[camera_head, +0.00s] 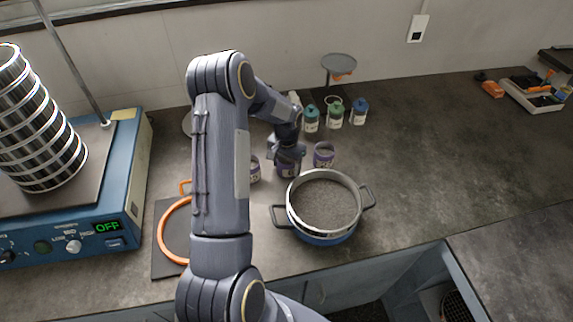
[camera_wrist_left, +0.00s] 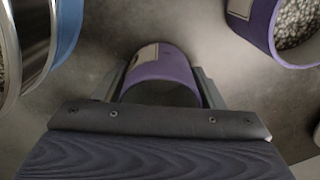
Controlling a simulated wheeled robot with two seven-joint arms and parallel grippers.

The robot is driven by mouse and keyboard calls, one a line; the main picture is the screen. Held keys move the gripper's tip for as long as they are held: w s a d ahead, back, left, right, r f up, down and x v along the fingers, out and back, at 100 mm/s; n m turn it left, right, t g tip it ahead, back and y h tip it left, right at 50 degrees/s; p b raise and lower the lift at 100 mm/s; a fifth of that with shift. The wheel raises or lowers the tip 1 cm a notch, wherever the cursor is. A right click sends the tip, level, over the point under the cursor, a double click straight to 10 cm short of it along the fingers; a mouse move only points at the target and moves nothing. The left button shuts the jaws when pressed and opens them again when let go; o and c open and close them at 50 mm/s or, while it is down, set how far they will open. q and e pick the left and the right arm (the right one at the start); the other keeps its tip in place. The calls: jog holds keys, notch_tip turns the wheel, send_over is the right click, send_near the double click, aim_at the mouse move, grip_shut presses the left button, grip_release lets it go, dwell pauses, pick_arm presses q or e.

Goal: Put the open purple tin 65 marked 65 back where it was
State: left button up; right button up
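A purple tin (camera_head: 288,168) stands at or just above the counter, between the fingers of my left gripper (camera_head: 287,153). In the left wrist view the purple tin (camera_wrist_left: 161,62) has a pale label and an open top, with a finger against each side. Its mark is not readable. A second open purple tin (camera_head: 323,155) stands to its right. Another open tin (camera_head: 254,170) stands to its left; in the wrist view a purple tin with grey grains (camera_wrist_left: 262,22) shows at the upper right. My right gripper is not in view.
A two-handled pan with a grey-filled sieve (camera_head: 325,204) stands close, front right. Behind are several lidded jars (camera_head: 334,114) and a round-topped stand (camera_head: 339,62). The shaker (camera_head: 130,190) with its sieve stack (camera_head: 38,125) is at left.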

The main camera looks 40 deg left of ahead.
pick_arm(q)
jog(key=shift+o, duration=1.4)
jog(key=shift+r, duration=0.2)
jog(key=shift+r, duration=0.25)
notch_tip(320, 180, up, 11)
jog(key=b, duration=0.1)
jog(key=s+d+r+t+h, duration=0.1)
jog(key=s+d+r+t, duration=0.2)
jog(key=s+d+r, duration=0.7)
jog(key=s+d+t+h, duration=0.2)
jog(key=s+d, duration=0.8)
jog(key=s, duration=0.5)
jog(key=shift+d+r+t+h, duration=0.3)
jog(key=shift+r+h, duration=0.1)
